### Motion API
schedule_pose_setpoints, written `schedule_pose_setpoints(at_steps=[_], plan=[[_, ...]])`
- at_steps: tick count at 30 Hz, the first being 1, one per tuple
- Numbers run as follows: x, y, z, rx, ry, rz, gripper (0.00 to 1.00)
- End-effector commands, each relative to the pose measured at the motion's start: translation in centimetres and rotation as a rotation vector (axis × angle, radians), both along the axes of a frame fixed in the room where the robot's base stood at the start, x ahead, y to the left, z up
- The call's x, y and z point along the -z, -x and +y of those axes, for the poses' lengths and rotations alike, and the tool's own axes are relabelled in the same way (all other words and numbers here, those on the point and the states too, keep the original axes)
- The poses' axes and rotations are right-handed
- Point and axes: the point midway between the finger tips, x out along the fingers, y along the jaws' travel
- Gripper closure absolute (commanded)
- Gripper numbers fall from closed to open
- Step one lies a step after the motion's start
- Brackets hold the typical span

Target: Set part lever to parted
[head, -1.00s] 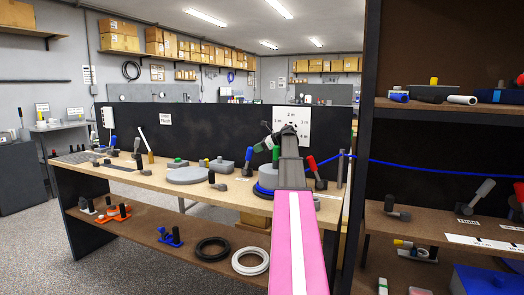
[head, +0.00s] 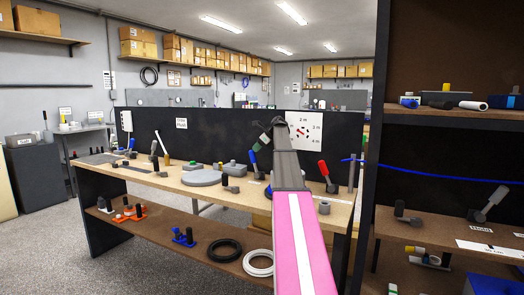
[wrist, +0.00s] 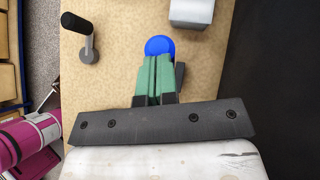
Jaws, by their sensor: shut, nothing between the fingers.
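Several levers stand on the bench, and I cannot read which one is the part lever. A blue-handled lever (head: 253,160) stands just below my gripper (head: 260,145) in the head view. A red-handled lever (head: 325,172) leans to the right of my arm. In the wrist view my gripper's green fingers (wrist: 155,80) are shut and empty, with a round blue knob (wrist: 160,46) just beyond their tips, partly covered by them. Whether they touch is unclear. A black-handled lever (wrist: 76,22) stands at the upper left there.
A grey block (wrist: 191,12) is at the top of the wrist view. A grey disc (head: 201,178) and small parts lie on the bench (head: 160,182). Black (head: 223,249) and white (head: 258,262) rings lie on the lower shelf. A tall shelf with another lever (head: 490,203) stands close on the right.

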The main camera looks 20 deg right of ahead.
Motion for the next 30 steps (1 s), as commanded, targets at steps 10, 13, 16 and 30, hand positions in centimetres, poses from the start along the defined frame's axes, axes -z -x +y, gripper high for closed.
schedule_pose_setpoints(at_steps=[10, 13, 16, 30], plan=[[0.2, -1.7, 1.5, 0.001, 0.029, 0.033, 1.00], [0.2, -1.9, 1.7, 0.001, 0.029, 0.033, 1.00], [0.3, -2.0, 1.7, 0.001, 0.029, 0.032, 1.00], [0.2, -2.0, 1.8, 0.001, 0.027, 0.031, 1.00]])
